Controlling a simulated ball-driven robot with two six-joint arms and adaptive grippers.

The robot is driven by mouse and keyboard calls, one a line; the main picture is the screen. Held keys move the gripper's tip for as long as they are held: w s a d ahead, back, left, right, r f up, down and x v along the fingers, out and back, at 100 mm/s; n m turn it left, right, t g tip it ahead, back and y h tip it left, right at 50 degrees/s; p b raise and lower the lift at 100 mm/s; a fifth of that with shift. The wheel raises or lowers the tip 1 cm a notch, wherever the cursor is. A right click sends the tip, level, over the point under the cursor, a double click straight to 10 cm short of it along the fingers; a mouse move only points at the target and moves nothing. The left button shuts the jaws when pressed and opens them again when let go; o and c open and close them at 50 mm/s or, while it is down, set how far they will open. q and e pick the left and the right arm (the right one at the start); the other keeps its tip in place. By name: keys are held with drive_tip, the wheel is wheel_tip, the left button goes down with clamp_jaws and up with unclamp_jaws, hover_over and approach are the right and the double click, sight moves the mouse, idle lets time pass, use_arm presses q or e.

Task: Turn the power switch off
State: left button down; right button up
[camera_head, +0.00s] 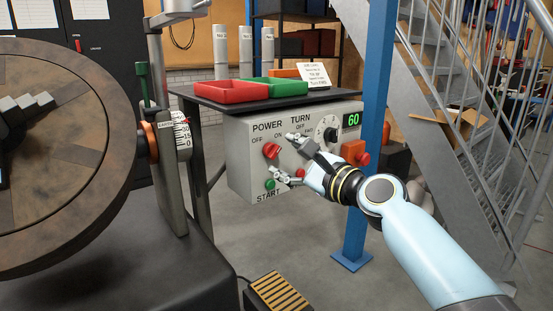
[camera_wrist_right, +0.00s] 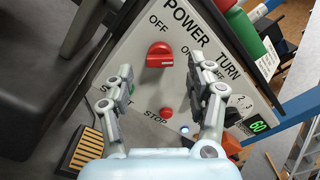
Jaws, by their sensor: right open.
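The power switch (camera_head: 271,151) is a red rotary knob on the grey control box (camera_head: 243,165), under the labels POWER, OFF and ON. In the right wrist view the power switch (camera_wrist_right: 160,57) shows between my fingers, and the pale mark on its bar lies at the end nearer ON. My right gripper (camera_head: 284,155) is open in front of the box, one finger above and right of the knob, the other below it. In the right wrist view my right gripper (camera_wrist_right: 161,75) has its fingers on either side of the knob, apart from it. My left gripper is out of view.
The box also carries a green START button (camera_head: 269,184), a red STOP button (camera_wrist_right: 166,113), a TURN dial (camera_head: 327,128) and a green 60 display (camera_head: 351,120). A large round table (camera_head: 75,120) stands left, a blue post (camera_head: 368,150) right.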

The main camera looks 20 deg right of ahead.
sight(275, 152)
drive_tip(key=x, duration=0.4)
drive_tip(key=shift+b, duration=0.35)
drive_tip(key=c, duration=1.1)
drive_tip(key=shift+c, duration=0.2)
